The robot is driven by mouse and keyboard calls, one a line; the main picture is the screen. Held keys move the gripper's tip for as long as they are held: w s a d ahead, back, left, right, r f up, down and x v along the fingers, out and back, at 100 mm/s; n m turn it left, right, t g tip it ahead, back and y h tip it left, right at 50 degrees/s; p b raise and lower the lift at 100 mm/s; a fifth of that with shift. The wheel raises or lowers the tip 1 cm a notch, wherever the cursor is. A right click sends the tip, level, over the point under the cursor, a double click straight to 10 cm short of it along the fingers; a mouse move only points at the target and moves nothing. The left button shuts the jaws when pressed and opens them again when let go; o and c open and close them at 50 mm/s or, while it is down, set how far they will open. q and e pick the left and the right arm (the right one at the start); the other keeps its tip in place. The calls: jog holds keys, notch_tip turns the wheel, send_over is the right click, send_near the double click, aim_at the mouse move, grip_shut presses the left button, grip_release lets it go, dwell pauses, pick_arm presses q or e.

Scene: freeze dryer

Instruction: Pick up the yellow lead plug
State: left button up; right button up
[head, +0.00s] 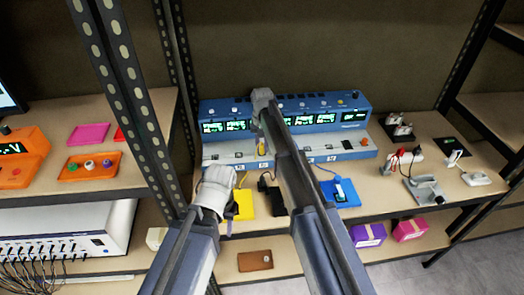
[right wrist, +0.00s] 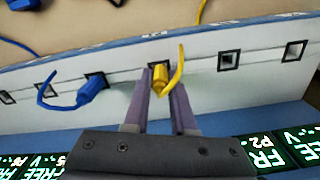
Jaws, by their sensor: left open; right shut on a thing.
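The yellow lead plug (right wrist: 161,80) sits between the two purple fingers of my right gripper (right wrist: 160,85), with its lead curving away beside it. The plug's tip is at a square socket in the pale front strip (right wrist: 122,85) of the blue unit; I cannot tell how far in it is. In the head view the yellow plug (head: 262,149) shows just under my right gripper (head: 257,135), which is shut on it. My left gripper (head: 231,213) is open and empty, low over the left edge of the yellow mat (head: 246,205).
The blue unit (head: 350,103) with lit displays stands along the back of the bench. A blue plug (right wrist: 93,89) is at the neighbouring socket. A blue mat (head: 345,198) lies to the right, with white blocks and leads (head: 401,158) beyond. A rack post (head: 130,90) stands left.

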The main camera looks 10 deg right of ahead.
aim_at(262, 146)
grip_shut()
notch_tip(262, 146, up, 10)
jog(key=p, duration=1)
jog(key=shift+f, duration=0.15)
jog(key=shift+f+b, duration=0.45)
jog(key=shift+b, duration=0.1)
